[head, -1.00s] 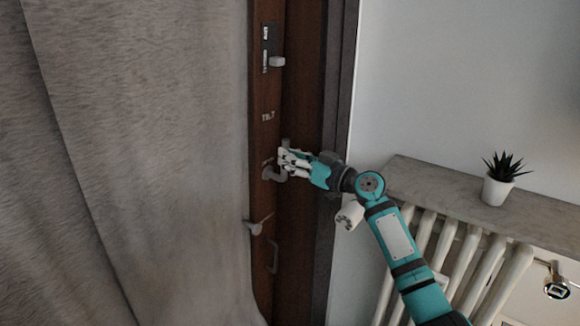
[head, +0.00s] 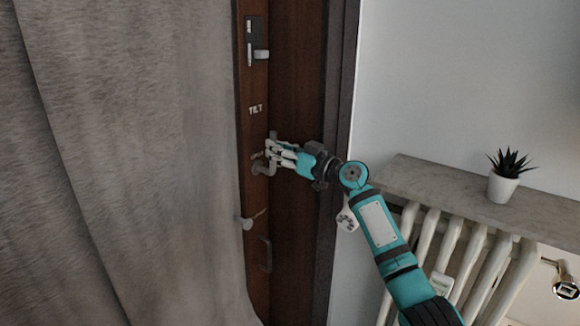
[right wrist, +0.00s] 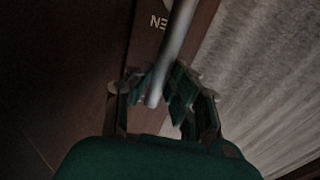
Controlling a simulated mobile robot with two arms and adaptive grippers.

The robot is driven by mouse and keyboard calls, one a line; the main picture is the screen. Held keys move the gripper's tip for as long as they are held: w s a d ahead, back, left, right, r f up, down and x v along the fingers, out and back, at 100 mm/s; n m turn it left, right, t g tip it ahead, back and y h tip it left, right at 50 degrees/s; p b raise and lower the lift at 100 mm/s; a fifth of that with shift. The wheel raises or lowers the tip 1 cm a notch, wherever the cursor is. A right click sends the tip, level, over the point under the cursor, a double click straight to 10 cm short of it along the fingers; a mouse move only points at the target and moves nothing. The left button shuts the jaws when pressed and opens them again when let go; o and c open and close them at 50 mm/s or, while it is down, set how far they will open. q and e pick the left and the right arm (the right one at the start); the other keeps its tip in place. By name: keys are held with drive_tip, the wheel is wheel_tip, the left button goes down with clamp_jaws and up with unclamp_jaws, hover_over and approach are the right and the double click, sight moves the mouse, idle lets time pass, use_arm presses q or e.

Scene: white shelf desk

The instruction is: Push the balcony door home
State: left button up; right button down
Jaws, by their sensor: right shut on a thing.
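The brown wooden balcony door (head: 257,115) stands in the middle of the head view, beside the grey curtain, with its lighter edge strip turned toward me. My right gripper (head: 272,154) is at the grey door handle (head: 263,168) on that strip, shut on it. In the right wrist view, the handle's bar (right wrist: 176,45) runs down between the fingers of the right gripper (right wrist: 165,95). The fingers cover part of the handle in the head view. My left gripper is not in view.
A grey curtain (head: 130,160) hangs over the left side. A latch (head: 256,53) sits higher on the door and another lever (head: 247,223) lower. The dark door frame (head: 340,120) is to the right, then a radiator (head: 455,250) under a ledge (head: 440,190) with a potted plant (head: 503,186).

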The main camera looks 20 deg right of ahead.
sight(263, 143)
drive_tip(key=shift+f+b+x, duration=0.2)
drive_tip(key=shift+b+x, duration=1.85)
drive_tip(key=shift+x, duration=0.35)
drive_tip(key=c, duration=1.3)
unclamp_jaws()
drive_tip(key=shift+w+a+f, duration=0.1)
drive_tip(key=shift+w+a, duration=0.1)
drive_tip(key=shift+w, duration=0.05)
drive_tip(key=o, duration=0.4)
drive_tip(key=shift+s+d, duration=0.1)
drive_tip(key=shift+v, duration=1.2)
drive_tip(key=v, duration=0.7)
drive_tip(key=shift+s+d+b, duration=0.25)
drive_tip(key=shift+b, duration=0.1)
